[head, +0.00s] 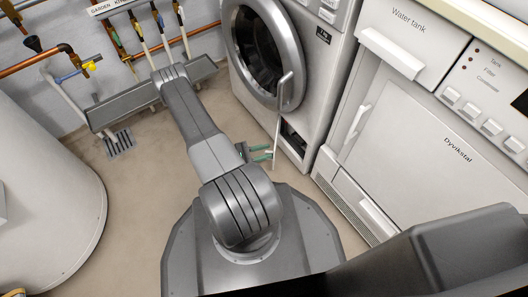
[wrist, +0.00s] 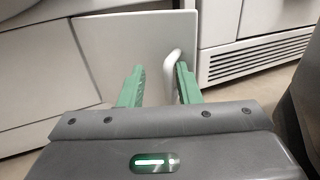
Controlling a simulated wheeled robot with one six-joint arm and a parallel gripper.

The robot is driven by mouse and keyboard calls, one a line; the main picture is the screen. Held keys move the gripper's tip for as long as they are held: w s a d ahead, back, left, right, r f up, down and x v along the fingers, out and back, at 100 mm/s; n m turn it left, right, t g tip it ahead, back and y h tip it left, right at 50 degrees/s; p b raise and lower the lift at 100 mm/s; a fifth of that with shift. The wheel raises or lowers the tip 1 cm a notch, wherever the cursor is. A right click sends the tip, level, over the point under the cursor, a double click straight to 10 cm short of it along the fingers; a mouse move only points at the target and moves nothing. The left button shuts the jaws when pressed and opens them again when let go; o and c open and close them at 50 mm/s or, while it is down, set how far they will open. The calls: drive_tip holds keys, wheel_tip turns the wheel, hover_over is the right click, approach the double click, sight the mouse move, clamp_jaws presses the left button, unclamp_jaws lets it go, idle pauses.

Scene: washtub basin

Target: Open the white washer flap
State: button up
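The white washer flap (wrist: 115,45) is a flat square panel with a pale bar handle (wrist: 172,64) near its right side in the wrist view. In the head view the flap (head: 277,135) shows nearly edge-on, swung out from the washer (head: 309,90), with a dark opening (head: 293,137) beside it. My gripper (wrist: 160,86) has its green fingers apart, one each side of the handle in the picture, the right finger closer to it. Contact cannot be told. In the head view my gripper (head: 261,153) is just left of the flap.
The washer's round door (head: 265,50) is above the flap. A white Dyvikstal appliance (head: 420,150) stands to the right. A white tank (head: 45,200) is at the left, and pipes (head: 140,30) run along the wall. Bare floor (head: 130,190) lies left of my arm.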

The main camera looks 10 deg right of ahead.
drive_tip(key=shift+s+a, duration=0.1)
drive_tip(key=shift+a, duration=0.05)
drive_tip(key=s+a+p, duration=0.1)
drive_tip(key=a+p, duration=0.1)
drive_tip(key=a, duration=1.1)
drive_tip(key=shift+a+p, duration=0.25)
drive_tip(key=shift+p, duration=0.05)
drive_tip(key=shift+d, duration=0.15)
drive_tip(key=d+b, duration=0.2)
drive_tip(key=d, duration=1.1)
drive_tip(key=shift+w+d+b, duration=0.2)
drive_tip(key=shift+w+b, duration=0.1)
drive_tip(key=shift+w, duration=0.1)
